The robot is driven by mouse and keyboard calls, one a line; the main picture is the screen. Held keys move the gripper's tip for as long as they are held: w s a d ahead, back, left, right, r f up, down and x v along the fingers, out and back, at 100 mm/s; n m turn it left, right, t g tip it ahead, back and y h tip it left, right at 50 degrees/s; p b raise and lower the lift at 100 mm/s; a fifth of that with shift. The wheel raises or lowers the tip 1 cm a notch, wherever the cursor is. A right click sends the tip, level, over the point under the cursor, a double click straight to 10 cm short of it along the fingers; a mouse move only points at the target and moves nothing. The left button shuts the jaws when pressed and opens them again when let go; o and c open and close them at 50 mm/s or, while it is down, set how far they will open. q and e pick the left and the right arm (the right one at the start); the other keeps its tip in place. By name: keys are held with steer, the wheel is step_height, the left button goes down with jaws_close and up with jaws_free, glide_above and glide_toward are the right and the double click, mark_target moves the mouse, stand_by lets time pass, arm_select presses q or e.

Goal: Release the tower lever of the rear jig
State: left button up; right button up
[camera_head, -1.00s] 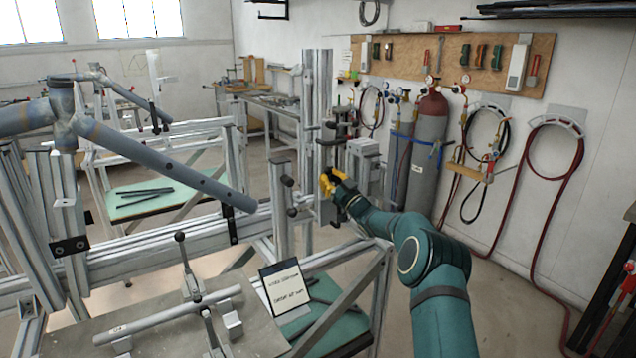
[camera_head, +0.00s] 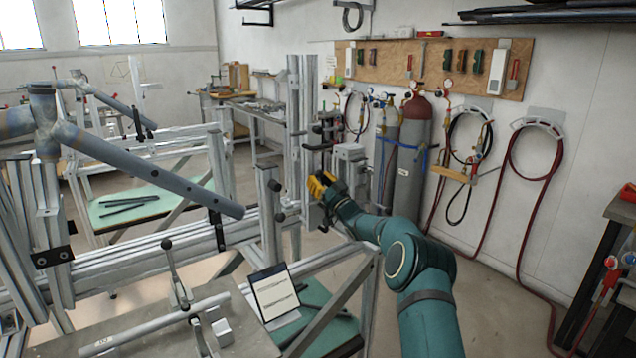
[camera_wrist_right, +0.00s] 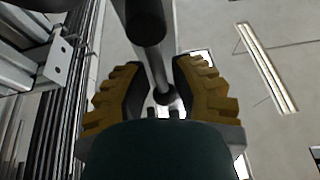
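The tower (camera_head: 302,110) is an upright grey metal profile in the middle of the head view, with a dark clamp mechanism (camera_head: 322,132) on its right side. My right gripper (camera_head: 320,186), with yellow fingers, is at the tower just below this mechanism. In the right wrist view, its two ribbed yellow fingers (camera_wrist_right: 160,82) stand apart. A grey rod with a dark end, seemingly the tower lever (camera_wrist_right: 155,65), runs between them, with gaps showing on both sides. The lever itself is mostly hidden behind the gripper in the head view. My left gripper is not in view.
A blue-grey tube frame (camera_head: 150,168) crosses the left, above metal rails. A bench with a clamped grey tube (camera_head: 155,325) and a sign (camera_head: 273,292) is in front. Gas cylinders (camera_head: 412,155) and hoses stand along the wall behind my right arm. Open floor lies to the right.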

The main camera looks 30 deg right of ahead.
steer(key=shift+o, duration=0.6)
steer(key=shift+f, duration=0.1)
steer(key=shift+s, duration=0.1)
steer(key=v, duration=1.2)
